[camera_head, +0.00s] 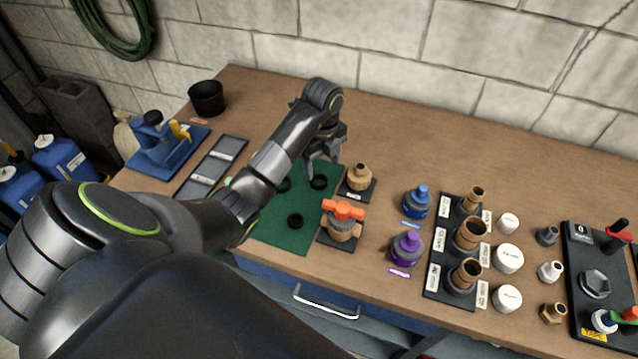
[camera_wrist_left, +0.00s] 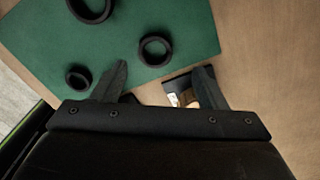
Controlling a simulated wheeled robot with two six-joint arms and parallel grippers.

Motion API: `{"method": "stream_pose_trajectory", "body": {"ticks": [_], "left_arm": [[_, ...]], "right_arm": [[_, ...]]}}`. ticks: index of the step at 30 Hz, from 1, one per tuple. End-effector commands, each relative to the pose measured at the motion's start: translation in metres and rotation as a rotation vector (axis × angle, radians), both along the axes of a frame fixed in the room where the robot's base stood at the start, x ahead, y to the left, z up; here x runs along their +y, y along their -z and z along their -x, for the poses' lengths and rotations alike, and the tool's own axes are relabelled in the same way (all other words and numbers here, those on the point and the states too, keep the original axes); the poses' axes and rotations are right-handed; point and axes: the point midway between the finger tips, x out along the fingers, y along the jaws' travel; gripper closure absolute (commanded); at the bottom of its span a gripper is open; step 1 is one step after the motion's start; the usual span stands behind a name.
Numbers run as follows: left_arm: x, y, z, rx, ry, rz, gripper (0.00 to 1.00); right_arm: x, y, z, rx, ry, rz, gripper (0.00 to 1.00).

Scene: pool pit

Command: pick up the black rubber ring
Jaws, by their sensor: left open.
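Three black rubber rings of differing size lie on a green mat (camera_head: 268,238). In the left wrist view a large ring (camera_wrist_left: 92,20) is cut by the top edge, a middle-sized ring (camera_wrist_left: 170,48) lies near the mat's right edge, and a small ring (camera_wrist_left: 70,76) lies at left. In the head view one ring (camera_head: 319,186) is below my left gripper (camera_head: 324,164), one (camera_head: 295,227) is nearer the front, and one is partly hidden by my arm. My left gripper is open and empty above the mat; its fingers (camera_wrist_left: 162,84) show apart, below the rings.
A brass fitting (camera_head: 359,178) and an orange-handled valve (camera_head: 343,222) stand right of the mat. Blue and purple capped parts (camera_head: 407,249) stand further right, then fittings on a black board (camera_head: 440,285). A black cup (camera_head: 207,98) stands at back left. The back middle of the bench is clear.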

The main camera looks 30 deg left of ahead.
Motion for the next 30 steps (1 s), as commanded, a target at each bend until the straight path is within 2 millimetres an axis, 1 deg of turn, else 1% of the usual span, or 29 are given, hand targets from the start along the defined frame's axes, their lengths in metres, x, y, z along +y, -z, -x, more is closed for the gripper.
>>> {"method": "stream_pose_trajectory", "body": {"ticks": [1, 3, 5, 6, 10, 13, 19, 30], "left_arm": [[0.001, 0.009, 0.001, 0.001, -0.001, 0.000, 0.34], [0.003, 0.017, 0.003, 0.001, -0.001, -0.001, 0.34], [0.005, 0.018, 0.006, 0.007, -0.002, 0.001, 0.34], [0.006, 0.024, 0.008, 0.008, -0.001, 0.001, 0.34], [0.005, 0.042, 0.006, 0.003, -0.001, 0.001, 0.34], [0.005, 0.047, 0.005, 0.001, 0.000, 0.000, 0.34], [0.005, 0.048, 0.005, 0.001, 0.001, 0.000, 0.34], [0.005, 0.048, 0.005, 0.000, 0.000, 0.000, 0.81]], "right_arm": [[0.000, 0.008, 0.000, 0.000, 0.000, 0.000, 0.64], [0.000, 0.015, 0.000, 0.000, 0.000, 0.000, 0.64], [0.000, 0.001, 0.000, 0.000, 0.000, 0.000, 0.64], [0.000, -0.003, 0.000, 0.000, 0.000, 0.000, 0.64], [0.000, -0.004, -0.001, -0.001, 0.000, 0.000, 0.64], [0.000, -0.004, -0.001, -0.001, 0.000, 0.000, 0.64], [-0.001, -0.003, -0.001, -0.001, 0.000, 0.001, 0.64], [-0.002, -0.003, -0.001, -0.001, -0.001, 0.002, 0.64]]}}
